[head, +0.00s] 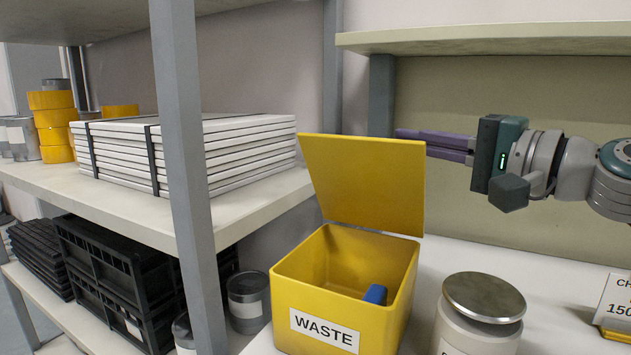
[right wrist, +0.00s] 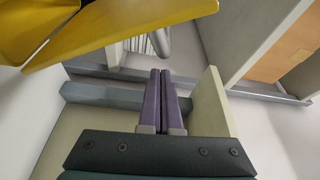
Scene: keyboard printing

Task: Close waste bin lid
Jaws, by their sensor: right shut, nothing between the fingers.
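The yellow waste bin (head: 290,300), labelled WASTE, stands on the white surface in the middle of the head view. Its yellow lid (head: 365,182) is open and stands upright at the back of the bin. A blue object (head: 375,294) lies inside. My right gripper (head: 398,133) comes in from the right behind the lid, and its purple fingertips are partly hidden at the lid's right edge. In the right wrist view the fingers (right wrist: 161,74) are shut and empty, with the yellow lid (right wrist: 150,22) above them. I cannot tell whether they touch it. My left gripper is not in view.
A grey-lidded container (head: 480,310) stands right of the bin, and a sign (head: 615,308) is at the far right. A grey shelf post (head: 185,180) and a stack of white panels (head: 215,150) are on the left. An upper shelf (head: 490,38) is above my right arm.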

